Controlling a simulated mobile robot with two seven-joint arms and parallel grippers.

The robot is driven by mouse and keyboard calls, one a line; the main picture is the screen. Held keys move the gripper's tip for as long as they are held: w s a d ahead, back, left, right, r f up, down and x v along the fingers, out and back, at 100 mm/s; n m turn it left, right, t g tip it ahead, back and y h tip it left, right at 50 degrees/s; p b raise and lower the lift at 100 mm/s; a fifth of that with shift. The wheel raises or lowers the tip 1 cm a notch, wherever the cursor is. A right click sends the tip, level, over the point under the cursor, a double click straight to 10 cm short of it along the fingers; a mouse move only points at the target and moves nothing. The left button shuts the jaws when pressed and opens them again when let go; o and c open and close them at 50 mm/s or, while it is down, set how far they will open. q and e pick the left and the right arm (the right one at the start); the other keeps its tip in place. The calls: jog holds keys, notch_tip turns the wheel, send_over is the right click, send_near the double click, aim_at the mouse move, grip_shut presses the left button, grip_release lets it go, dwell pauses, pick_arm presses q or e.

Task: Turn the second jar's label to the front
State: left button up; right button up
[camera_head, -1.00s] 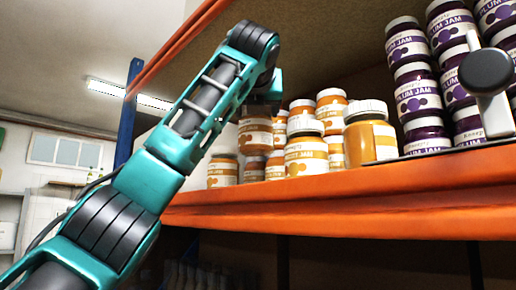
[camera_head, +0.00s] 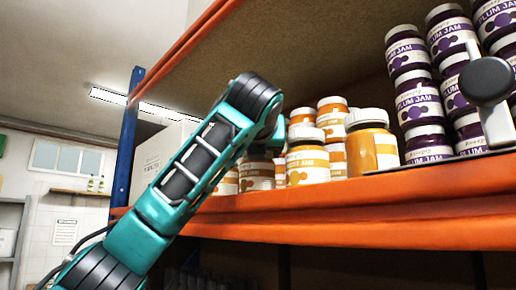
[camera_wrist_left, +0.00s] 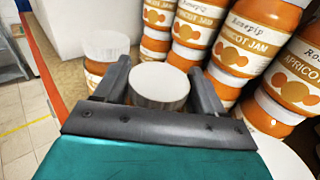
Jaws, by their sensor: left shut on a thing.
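My left gripper (camera_wrist_left: 157,88) is shut on an apricot jam jar (camera_head: 257,177). In the left wrist view its white lid (camera_wrist_left: 158,84) sits between the two fingers. In the head view its cream label faces forward, and the arm hides its top. I cannot tell whether its base touches the shelf. A jar (camera_head: 229,183) stands to its left, partly hidden by my arm. To its right stands a jar (camera_head: 308,163) with its label forward. Further right, a jar (camera_head: 372,147) shows bare orange in front, its label turned to the right. My right gripper is not in view.
The orange shelf edge (camera_head: 370,218) runs along the front. Stacked apricot jars (camera_wrist_left: 247,42) stand close behind the held jar. Stacked plum jam jars (camera_head: 418,100) and a dark knob on a pale post (camera_head: 486,82) are at the right. A blue upright (camera_head: 128,140) stands at the left.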

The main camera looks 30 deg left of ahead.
pick_arm(q)
jog(key=shift+r, duration=0.1)
jog(key=o, duration=1.3)
jog(key=shift+f, duration=0.2)
jog(key=shift+o, duration=0.8)
jog(key=shift+r, duration=0.1)
jog(key=shift+s+d, duration=0.1)
jog(key=shift+s, duration=0.05)
jog(key=b+v, duration=0.2)
jog(key=v, duration=0.9)
jog(key=shift+s+d, duration=0.2)
jog(key=shift+s, duration=0.15)
